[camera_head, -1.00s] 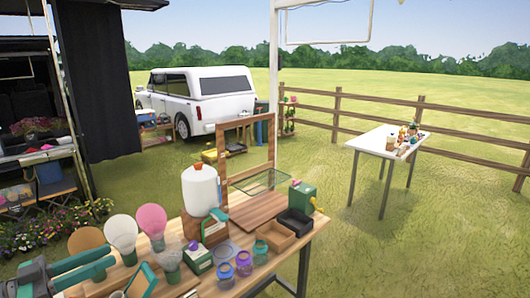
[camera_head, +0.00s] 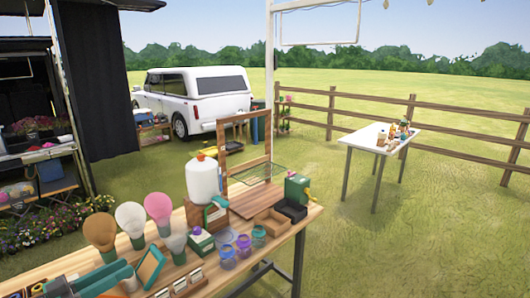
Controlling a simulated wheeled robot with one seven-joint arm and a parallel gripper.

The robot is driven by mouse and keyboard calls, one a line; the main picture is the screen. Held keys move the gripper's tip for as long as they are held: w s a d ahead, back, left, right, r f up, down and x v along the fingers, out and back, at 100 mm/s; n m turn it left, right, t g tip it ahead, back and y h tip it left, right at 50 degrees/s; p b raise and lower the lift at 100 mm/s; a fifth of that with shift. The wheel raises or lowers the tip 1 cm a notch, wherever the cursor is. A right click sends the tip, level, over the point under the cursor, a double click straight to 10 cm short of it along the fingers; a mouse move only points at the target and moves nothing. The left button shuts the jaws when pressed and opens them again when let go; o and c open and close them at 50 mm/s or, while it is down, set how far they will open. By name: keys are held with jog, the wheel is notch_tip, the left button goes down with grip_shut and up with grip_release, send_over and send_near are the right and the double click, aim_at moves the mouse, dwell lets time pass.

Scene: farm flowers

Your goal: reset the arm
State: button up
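My gripper (camera_head: 128,276) reaches in at the bottom left corner, with dark and teal parts low over the front left of the wooden table (camera_head: 270,236). Its body is cut off by the frame edge. Its teal fingers lie close together in this view, and their gap is unclear. I see no object lifted by it.
On the table are bulb-shaped items, brown (camera_head: 99,231), white (camera_head: 130,217) and pink (camera_head: 158,208), a white jug (camera_head: 202,178), several small jars (camera_head: 243,243), and a green box (camera_head: 297,187). A white table (camera_head: 388,136) stands at right; grass between is open.

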jog(key=w+d+f+n+y, duration=0.2)
jog(key=d+f, duration=0.2)
jog(key=f, duration=0.4)
jog(key=w+d+f+n+y, duration=0.1)
jog(key=d+f+n, duration=0.2)
jog(key=f, duration=0.4)
jog(key=w+d+f+n+y, duration=0.2)
jog(key=d+f, duration=0.2)
jog(key=f, duration=0.4)
jog(key=s+d+f+n+g+y, duration=0.1)
jog(key=s+d+f+n+y, duration=0.1)
jog(key=s+d+f, duration=0.35)
jog(key=s+d+f+n+y, duration=0.1)
jog(key=s+d+f+y, duration=0.15)
jog(key=d+f, duration=0.55)
jog(key=s+d+f+y, duration=0.15)
jog(key=s+d, duration=0.25)
jog(key=s, duration=0.5)
jog(key=s+d+f+y, duration=0.1)
jog(key=s+d+f, duration=0.25)
jog(key=s, duration=0.55)
jog(key=s+d+r+m+t, duration=0.1)
jog(key=s+d+r+m, duration=0.1)
jog(key=s+d+r, duration=0.2)
jog(key=s+d+r+m+t+h, duration=0.1)
jog(key=s+d+r, duration=0.3)
jog(key=s+r, duration=0.6)
jog(key=shift+s+r+m+h, duration=0.3)
jog(key=shift+r+m, duration=0.4)
jog(key=shift+r, duration=0.15)
